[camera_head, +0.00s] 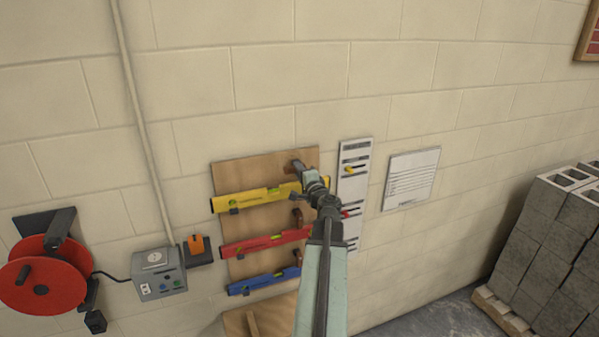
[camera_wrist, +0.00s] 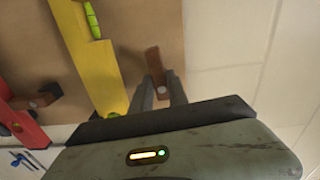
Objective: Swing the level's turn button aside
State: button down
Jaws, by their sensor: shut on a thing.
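A wooden board (camera_head: 264,166) on the wall holds a yellow level (camera_head: 258,198), a red level (camera_head: 258,243) and a blue level (camera_head: 262,282). A brown turn button (camera_head: 291,166) sits above the yellow level's right part. My gripper (camera_head: 299,172) is at this button. In the wrist view, my gripper's two fingers (camera_wrist: 159,84) are shut on the brown button (camera_wrist: 153,60), close beside the end of the yellow level (camera_wrist: 92,62). Another brown button (camera_head: 297,216) shows above the red level.
A white strip with small tools (camera_head: 352,165) and a paper sheet (camera_head: 411,179) hang right of the board. A red cable reel (camera_head: 40,289) and a grey socket box (camera_head: 158,274) are at left. Grey blocks (camera_head: 555,240) are stacked at right.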

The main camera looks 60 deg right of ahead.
jog(key=shift+m, duration=0.5)
jog(key=c, duration=1.3)
grip_release()
jog(key=shift+s, duration=0.15)
